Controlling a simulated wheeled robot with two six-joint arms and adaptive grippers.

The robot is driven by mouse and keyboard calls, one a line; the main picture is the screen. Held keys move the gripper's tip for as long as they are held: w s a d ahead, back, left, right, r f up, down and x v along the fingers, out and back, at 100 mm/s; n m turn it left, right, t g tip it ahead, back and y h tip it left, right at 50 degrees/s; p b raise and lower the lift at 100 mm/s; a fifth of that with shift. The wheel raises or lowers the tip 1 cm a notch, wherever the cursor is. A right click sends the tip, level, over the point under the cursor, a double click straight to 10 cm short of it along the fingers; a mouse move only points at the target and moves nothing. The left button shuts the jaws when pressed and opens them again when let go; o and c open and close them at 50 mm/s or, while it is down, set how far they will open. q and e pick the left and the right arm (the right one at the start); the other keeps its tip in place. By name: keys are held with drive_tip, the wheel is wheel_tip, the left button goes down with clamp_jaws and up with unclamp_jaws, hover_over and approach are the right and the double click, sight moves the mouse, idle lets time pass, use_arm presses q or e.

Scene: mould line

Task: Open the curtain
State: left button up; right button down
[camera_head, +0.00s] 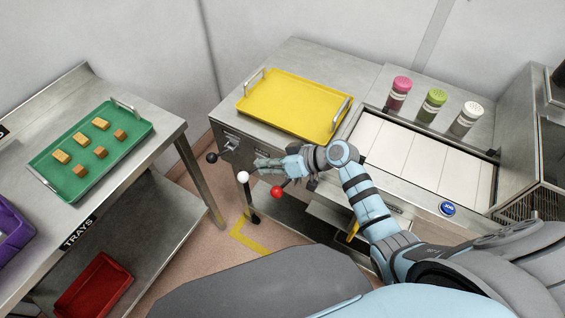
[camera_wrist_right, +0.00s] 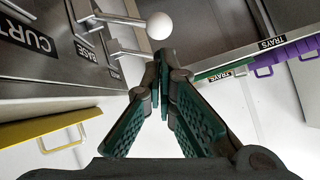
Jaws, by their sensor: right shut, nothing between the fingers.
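Three levers with ball knobs stick out from the front of the steel machine: a black knob (camera_head: 212,158), a white knob (camera_head: 243,177) and a red knob (camera_head: 277,192). My right gripper (camera_head: 259,165) is shut and empty, close beside the white knob. In the right wrist view, the white knob (camera_wrist_right: 159,25) lies just beyond the closed fingertips (camera_wrist_right: 161,58), with no clear grip on it. A partly cut-off label beginning "CURT" (camera_wrist_right: 30,38) and a "BASE" label (camera_wrist_right: 86,51) show on the panel. I cannot make out the curtain itself. My left gripper is out of view.
A yellow tray (camera_head: 292,106) lies on the machine top. Pink, green and white shakers (camera_head: 434,104) stand behind the white belt (camera_head: 420,158); a blue button (camera_head: 447,208) is in front. At left, a table holds a green tray (camera_head: 137,128) with several blocks.

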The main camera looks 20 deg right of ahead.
sight(284, 185)
drive_tip(key=s, duration=0.1)
drive_tip(key=s+d+f, duration=0.1)
drive_tip(key=s+f, duration=0.1)
drive_tip(key=shift+d+f+p, duration=0.1)
drive_tip(key=shift+d+p, duration=0.25)
drive_tip(key=shift+p, duration=0.05)
drive_tip(key=shift+a, duration=0.1)
drive_tip(key=shift+f, duration=0.1)
